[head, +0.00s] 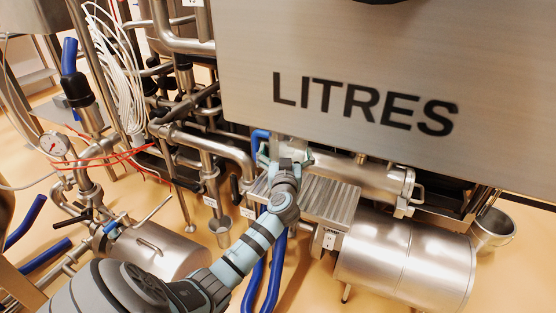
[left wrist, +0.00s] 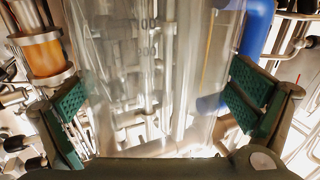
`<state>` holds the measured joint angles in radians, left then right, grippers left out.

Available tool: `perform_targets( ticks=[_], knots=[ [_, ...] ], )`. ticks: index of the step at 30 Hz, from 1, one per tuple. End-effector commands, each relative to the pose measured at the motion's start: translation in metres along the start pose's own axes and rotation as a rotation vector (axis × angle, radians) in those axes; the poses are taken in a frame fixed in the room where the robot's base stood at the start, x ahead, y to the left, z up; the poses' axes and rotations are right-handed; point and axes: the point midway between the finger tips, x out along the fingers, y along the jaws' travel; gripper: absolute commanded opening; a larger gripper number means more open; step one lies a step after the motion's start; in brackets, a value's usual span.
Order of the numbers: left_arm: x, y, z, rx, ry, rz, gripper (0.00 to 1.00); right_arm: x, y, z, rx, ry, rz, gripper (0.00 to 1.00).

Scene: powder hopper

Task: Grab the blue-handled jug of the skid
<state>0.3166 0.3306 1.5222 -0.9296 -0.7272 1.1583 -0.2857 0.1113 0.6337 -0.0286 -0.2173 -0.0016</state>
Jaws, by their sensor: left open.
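A clear jug (left wrist: 150,70) with graduation marks fills the middle of the left wrist view. Its blue handle (left wrist: 257,30) is at the right of the jug, and a blue piece that looks like this handle shows in the head view (head: 258,138). My left gripper (head: 287,156) is open at the jug, below the big LITRES panel. In the left wrist view its green finger pads stand on either side of the clear body, with gaps that look open. The jug's base is hidden. My right gripper is not in view.
The steel LITRES panel (head: 350,75) hangs close above my left gripper. A ribbed steel platform (head: 325,198) and a steel cylinder (head: 405,262) lie to the right. Pipes and valves crowd the left. Blue hoses (head: 275,272) run below my arm. A steel bucket (head: 493,230) stands at far right.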

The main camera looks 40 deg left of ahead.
Motion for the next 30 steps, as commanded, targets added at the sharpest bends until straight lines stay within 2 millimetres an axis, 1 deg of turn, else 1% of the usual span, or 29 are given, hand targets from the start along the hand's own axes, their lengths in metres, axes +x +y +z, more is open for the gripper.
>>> perform_targets(
  ticks=[1,3,8,14,21,22,27,30],
  knots=[
    [0.007,0.000,0.002,-0.001,0.000,-0.001,1.00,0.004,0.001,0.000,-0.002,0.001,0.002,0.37],
    [0.011,0.000,0.001,-0.001,-0.001,0.000,1.00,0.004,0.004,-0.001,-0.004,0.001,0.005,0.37],
    [0.011,0.000,0.001,-0.001,-0.001,0.001,1.00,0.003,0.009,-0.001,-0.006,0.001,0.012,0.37],
    [0.010,0.000,0.001,0.000,-0.001,0.001,0.70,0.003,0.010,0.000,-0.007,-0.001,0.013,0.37],
    [0.010,0.000,0.000,0.000,0.000,0.001,0.31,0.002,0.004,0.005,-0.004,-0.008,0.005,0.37],
    [0.010,0.000,0.000,0.000,0.000,0.001,0.29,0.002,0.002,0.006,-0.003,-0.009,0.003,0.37],
    [0.010,0.000,0.000,0.000,0.000,0.001,0.29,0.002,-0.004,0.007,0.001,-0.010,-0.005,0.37],
    [0.010,0.000,-0.002,0.000,0.000,0.001,0.29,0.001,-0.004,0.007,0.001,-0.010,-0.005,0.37]
  ],
)
